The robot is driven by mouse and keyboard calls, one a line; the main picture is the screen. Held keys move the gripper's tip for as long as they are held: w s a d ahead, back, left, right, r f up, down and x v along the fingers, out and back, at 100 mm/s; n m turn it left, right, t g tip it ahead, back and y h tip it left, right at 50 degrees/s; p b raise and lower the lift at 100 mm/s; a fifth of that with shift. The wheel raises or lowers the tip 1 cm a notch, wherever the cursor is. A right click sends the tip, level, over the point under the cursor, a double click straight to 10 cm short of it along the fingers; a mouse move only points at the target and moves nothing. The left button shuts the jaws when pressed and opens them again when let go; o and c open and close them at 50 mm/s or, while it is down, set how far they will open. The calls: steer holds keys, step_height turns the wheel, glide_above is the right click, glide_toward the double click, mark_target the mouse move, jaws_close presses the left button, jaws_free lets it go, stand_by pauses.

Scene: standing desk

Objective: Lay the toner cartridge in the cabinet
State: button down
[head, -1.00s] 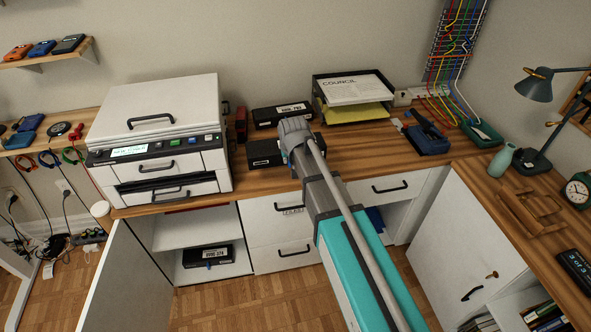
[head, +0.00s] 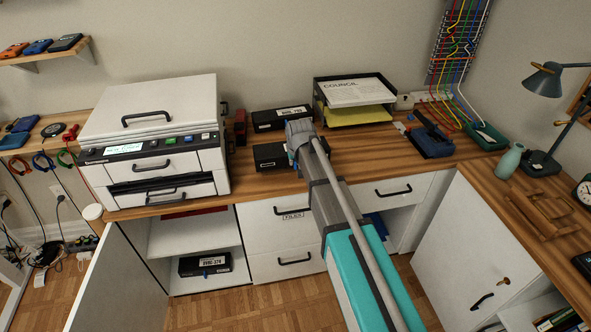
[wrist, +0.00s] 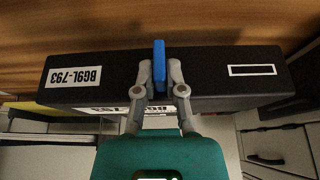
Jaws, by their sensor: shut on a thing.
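The toner cartridge, a long black box with white labels, fills the middle of the wrist view (wrist: 215,75); one label reads BG9L-793. My gripper (wrist: 159,68) is shut on its blue tab. In the head view my forearm hides the gripper; a black box (head: 268,157) shows just left of my wrist over the desk and seems to be this cartridge. Whether it touches the desk I cannot tell. The cabinet (head: 155,268) under the printer stands open, its door swung out to the left. A similar black cartridge (head: 205,264) with a blue tab lies on its lower level.
Another labelled black box (head: 282,118) lies further back on the desk. The white printer (head: 155,145) stands at left, and a paper tray (head: 355,100) at back right. The cabinet's middle shelf (head: 195,233) has free room. Drawers (head: 285,240) adjoin the cabinet on the right.

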mark_target(296, 168)
steer(key=shift+w+d+f+b, duration=0.1)
steer(key=shift+w+f+b, duration=0.3)
steer(key=shift+f+b, duration=1.6)
steer(key=c, duration=0.7)
jaws_free()
steer(key=shift+r, duration=0.2)
steer(key=p+v, duration=1.1)
steer(key=shift+s+d+r, duration=0.1)
steer(key=shift+s+r, duration=0.1)
steer(key=shift+r, duration=0.15)
